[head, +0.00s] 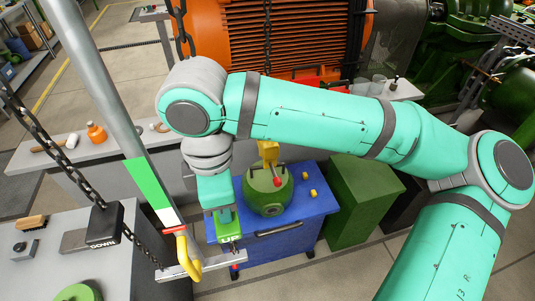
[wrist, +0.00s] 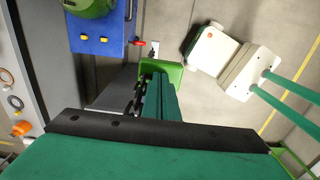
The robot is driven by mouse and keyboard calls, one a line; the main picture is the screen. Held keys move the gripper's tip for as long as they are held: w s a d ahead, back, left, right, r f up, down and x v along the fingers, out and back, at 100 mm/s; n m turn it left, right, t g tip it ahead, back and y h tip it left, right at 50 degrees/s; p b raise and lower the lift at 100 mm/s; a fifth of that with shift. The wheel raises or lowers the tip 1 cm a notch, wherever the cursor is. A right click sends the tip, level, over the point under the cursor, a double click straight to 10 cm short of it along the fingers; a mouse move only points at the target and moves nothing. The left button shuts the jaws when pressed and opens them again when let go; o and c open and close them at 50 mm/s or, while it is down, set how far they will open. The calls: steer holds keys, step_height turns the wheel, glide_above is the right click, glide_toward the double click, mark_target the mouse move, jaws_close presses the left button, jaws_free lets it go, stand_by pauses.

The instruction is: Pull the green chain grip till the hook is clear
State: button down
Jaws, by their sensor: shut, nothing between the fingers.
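My gripper (head: 232,246) points down beside the blue cart in the head view. It is shut, with nothing between its fingers. A bright green block with dark links by it, which looks like the chain grip (wrist: 172,71), is just past my fingers in the wrist view. A green part (head: 227,221) also shows at my gripper in the head view; I cannot tell whether it is the grip or touches my fingers. A yellow hook (head: 187,256) hangs to the left, at the foot of a grey pole, close over a flat grey bar (head: 208,265).
A dark chain (head: 35,126) slopes down from the left to a black box marked DOWN (head: 104,225). The blue cart (head: 285,240) carries a green round housing (head: 268,194). A green box (head: 360,200) stands right of it. A grey bench (head: 60,255) fills the lower left.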

steer(key=shift+f, duration=0.55)
step_height(320, 180, up, 10)
stand_by(1.2)
steer(key=shift+r, duration=0.2)
step_height(320, 180, up, 7)
stand_by(0.9)
steer(key=shift+f, duration=0.1)
stand_by(0.6)
